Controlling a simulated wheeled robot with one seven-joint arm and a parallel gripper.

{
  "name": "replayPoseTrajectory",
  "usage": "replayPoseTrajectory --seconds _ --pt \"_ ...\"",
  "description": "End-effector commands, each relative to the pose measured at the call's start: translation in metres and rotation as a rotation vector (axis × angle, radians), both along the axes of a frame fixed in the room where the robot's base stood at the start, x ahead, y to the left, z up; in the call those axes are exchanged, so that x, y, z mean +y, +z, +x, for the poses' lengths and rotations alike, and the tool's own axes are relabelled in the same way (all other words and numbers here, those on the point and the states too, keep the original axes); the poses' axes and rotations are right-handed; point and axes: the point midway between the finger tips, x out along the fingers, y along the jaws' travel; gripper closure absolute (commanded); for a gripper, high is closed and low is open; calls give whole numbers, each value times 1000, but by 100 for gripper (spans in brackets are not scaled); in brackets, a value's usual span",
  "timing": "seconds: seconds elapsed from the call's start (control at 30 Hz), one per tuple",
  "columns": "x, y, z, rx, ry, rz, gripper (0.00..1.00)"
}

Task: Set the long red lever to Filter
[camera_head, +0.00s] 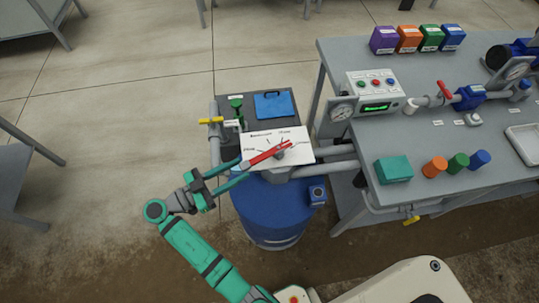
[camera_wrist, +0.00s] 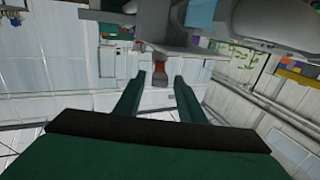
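The long red lever (camera_head: 268,153) lies across a white label plate (camera_head: 300,137) above a blue tank (camera_head: 268,212). Its free end points to the lower left, toward a small label at the plate's left side; the labels are too small to read surely. My gripper (camera_head: 245,167) is open, its two green fingers at the lever's free end. In the wrist view, the lever's red end (camera_wrist: 160,76) shows in the gap between the fingertips (camera_wrist: 160,82), with space on both sides. I cannot tell how far the fingers reach past the end.
Grey pipes run right to a bench (camera_head: 440,160) with a control box (camera_head: 375,88), a red-handled valve (camera_head: 446,90) and coloured containers.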

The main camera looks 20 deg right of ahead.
Motion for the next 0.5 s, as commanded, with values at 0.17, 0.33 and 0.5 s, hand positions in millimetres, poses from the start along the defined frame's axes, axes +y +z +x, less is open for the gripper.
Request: replayPoseTrajectory --seconds 0.17,0.33,0.5 --pt "-23 -1 1 2 -4 0 64" --pt "-53 0 5 1 -2 0 64" --pt "-80 0 8 2 -1 0 64"
